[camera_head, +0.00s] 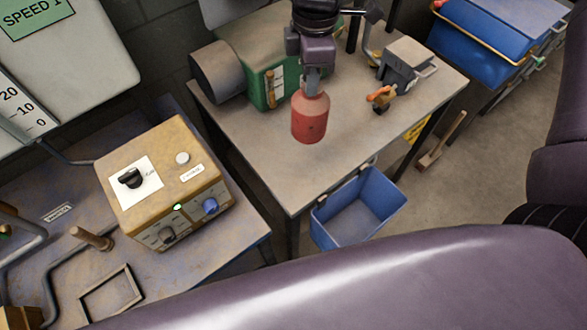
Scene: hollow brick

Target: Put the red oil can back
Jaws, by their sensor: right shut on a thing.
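The red oil can (309,120) is upright over the grey table (262,160) at the top middle of the head view. My right gripper (313,88) comes down from above and is shut on the can's narrow top. I cannot tell whether the can's base touches the table or hangs just above it. My left gripper does not show.
A green machine (262,72) with a grey cylinder stands behind the can. A grey vise-like tool (404,62) is to its right. A blue bin (357,208) hangs below the table's front edge. A yellow control box (163,180) stands on the left bench. The table's front part is clear.

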